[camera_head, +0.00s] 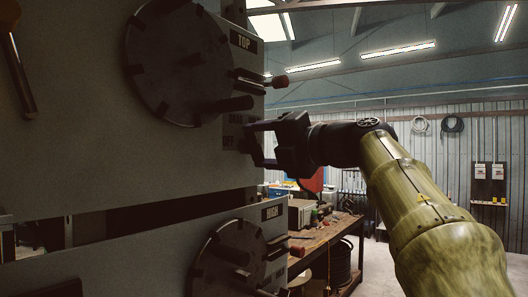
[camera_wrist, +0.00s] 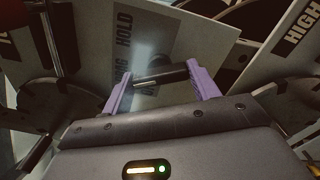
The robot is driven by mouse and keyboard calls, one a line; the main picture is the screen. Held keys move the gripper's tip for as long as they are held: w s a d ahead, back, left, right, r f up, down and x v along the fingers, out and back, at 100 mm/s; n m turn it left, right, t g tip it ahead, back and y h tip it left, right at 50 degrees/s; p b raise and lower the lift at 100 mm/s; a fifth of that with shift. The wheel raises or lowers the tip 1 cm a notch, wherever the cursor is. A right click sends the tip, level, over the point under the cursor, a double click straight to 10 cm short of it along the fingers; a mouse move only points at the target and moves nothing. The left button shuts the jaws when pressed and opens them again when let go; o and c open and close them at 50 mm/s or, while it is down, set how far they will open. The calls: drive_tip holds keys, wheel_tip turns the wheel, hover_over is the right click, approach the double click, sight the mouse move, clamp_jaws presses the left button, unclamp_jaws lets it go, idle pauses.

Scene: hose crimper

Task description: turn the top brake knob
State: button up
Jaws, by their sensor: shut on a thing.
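The upper grey panel (camera_head: 80,150) carries a TOP label (camera_head: 243,42). At its right edge, below a large dark disc (camera_head: 165,60), is the small dark brake knob (camera_head: 246,144), with an OFF marking to its left. My gripper (camera_head: 256,143) reaches it from the right, one finger above and one below. In the wrist view the purple fingers of my gripper (camera_wrist: 158,74) are closed on both ends of the knob's dark bar (camera_wrist: 160,76). A HOLD marking (camera_wrist: 124,32) shows on the panel behind it. The knob's base is partly hidden.
A lower panel with a HIGH label (camera_head: 272,211) and another disc (camera_head: 230,255) is below. A cluttered workbench (camera_head: 325,240) stands behind to the right.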

drive_tip(key=shift+f+n, duration=0.1)
drive_tip(key=shift+n, duration=0.2)
drive_tip(key=o, duration=1)
drive_tip(key=shift+a, duration=0.1)
drive_tip(key=b+v, duration=0.4)
drive_tip(key=v, duration=1.3)
drive_tip(key=shift+s, duration=0.15)
